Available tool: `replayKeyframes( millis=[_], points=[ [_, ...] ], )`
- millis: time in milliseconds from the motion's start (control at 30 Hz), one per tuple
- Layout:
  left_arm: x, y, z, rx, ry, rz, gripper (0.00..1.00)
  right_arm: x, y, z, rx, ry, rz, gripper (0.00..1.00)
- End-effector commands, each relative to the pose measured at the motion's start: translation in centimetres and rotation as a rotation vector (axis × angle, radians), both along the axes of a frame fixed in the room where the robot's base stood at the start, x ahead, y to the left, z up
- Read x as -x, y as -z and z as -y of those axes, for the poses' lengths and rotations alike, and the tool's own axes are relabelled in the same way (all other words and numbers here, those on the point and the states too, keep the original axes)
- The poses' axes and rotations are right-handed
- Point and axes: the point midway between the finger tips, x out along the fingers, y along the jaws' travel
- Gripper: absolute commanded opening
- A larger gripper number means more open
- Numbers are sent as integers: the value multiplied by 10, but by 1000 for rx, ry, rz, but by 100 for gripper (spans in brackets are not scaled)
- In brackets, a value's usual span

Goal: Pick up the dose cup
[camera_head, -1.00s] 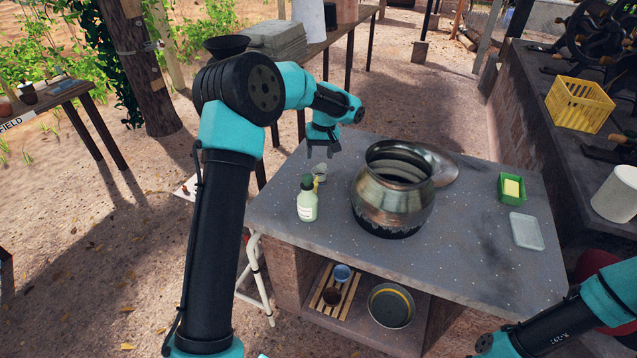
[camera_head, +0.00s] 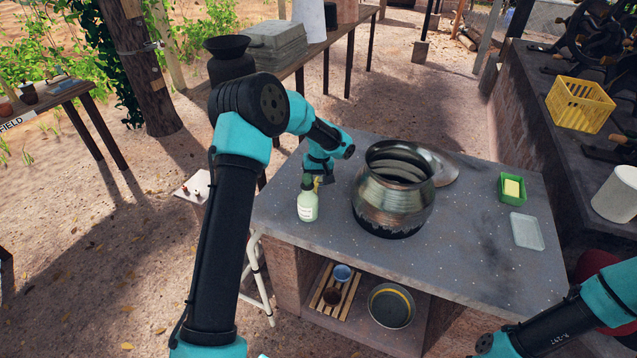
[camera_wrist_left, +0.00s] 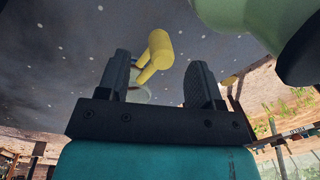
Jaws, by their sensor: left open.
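The dose cup (camera_wrist_left: 138,94) looks small and pale in the left wrist view, partly hidden behind a yellow-handled piece (camera_wrist_left: 160,46) and my gripper's base. In the head view my left gripper hides the cup. My left gripper (camera_wrist_left: 160,66) is open, with one finger on each side of the cup and the yellow piece. No firm contact shows. In the head view my left gripper (camera_head: 322,184) is low over the table, just behind the pale green bottle (camera_head: 307,205). My right arm enters at lower right, but its gripper is not visible.
The bottle (camera_wrist_left: 260,20) is close beside my left gripper. A large metal pot (camera_head: 393,195) stands to the right on the grey table (camera_head: 460,250). A green tray with a yellow block (camera_head: 512,188) and a clear lid (camera_head: 526,231) lie farther right.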

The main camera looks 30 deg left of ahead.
Motion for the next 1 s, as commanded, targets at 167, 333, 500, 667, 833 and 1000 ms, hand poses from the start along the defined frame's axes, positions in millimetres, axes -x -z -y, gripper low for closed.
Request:
replayKeyframes(
  millis=[167,333,500,667,833,1000],
  points=[
    [0,3,0,1,0,-1,60,0,0,0,0,0,0,43],
    [2,23,-3,0,0,-4,60,0,0,0,0,0,0,43],
    [3,45,-5,1,0,-2,60,0,0,0,0,0,0,43],
    [3,51,-6,0,1,1,60,0,0,0,0,0,0,43],
    [3,51,-6,0,0,1,60,0,0,0,0,0,0,43],
    [3,51,-6,0,0,1,60,0,0,0,0,0,0,43]
  ],
)
